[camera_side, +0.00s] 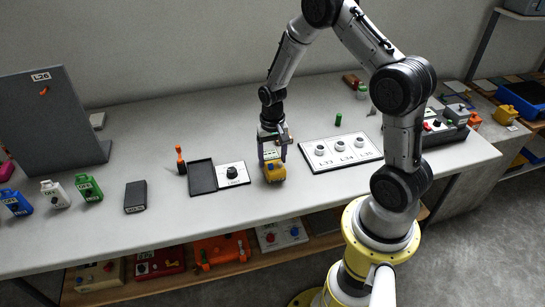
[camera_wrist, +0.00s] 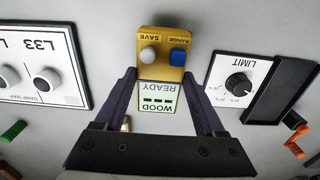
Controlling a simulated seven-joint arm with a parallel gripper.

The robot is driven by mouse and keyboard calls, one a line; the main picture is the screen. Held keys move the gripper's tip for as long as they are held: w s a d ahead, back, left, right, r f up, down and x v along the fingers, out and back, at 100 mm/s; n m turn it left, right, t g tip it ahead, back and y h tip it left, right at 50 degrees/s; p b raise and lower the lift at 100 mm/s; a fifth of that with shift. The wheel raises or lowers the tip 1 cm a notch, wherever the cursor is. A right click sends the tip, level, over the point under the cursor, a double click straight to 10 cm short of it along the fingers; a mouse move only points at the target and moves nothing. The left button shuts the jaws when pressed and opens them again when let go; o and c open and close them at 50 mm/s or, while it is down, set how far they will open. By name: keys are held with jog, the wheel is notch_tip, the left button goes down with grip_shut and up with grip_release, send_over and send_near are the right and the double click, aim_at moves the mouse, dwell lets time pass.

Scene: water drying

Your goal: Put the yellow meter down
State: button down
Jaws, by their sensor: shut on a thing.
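The yellow meter (camera_side: 275,171) is between the fingers of my gripper (camera_side: 271,148), over the front middle of the table. In the wrist view the meter (camera_wrist: 165,52) shows a white button, a blue button, the words SAVE and RANGE, and a screen reading WOOD READY upside down. The fingers of my gripper (camera_wrist: 168,88) are on both sides of the meter, shut on it. The meter is low near the tabletop; I cannot tell whether it touches. Its underside is hidden.
Left of the meter is a LIMIT dial panel (camera_side: 233,175) with a dark tray (camera_side: 203,177) beside it. Right is a white panel (camera_side: 341,152) with several knobs. An orange-handled tool (camera_side: 181,159) stands further left. Bare table (camera_side: 300,205) lies in front, close to the edge.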

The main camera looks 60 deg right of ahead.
aim_at(272, 160)
grip_release()
jog(key=shift+f, duration=0.1)
notch_tip(272, 160, up, 12)
jog(key=s+a+r+n+t, duration=0.2)
jog(key=s+a+r+n, duration=0.35)
jog(key=r, duration=0.55)
jog(key=s+a+r+n+t, duration=0.3)
jog(key=s+a+r, duration=0.2)
jog(key=s, duration=0.8)
jog(key=shift+a+t, duration=0.3)
jog(key=shift+a, duration=1.3)
jog(key=shift+n, duration=0.25)
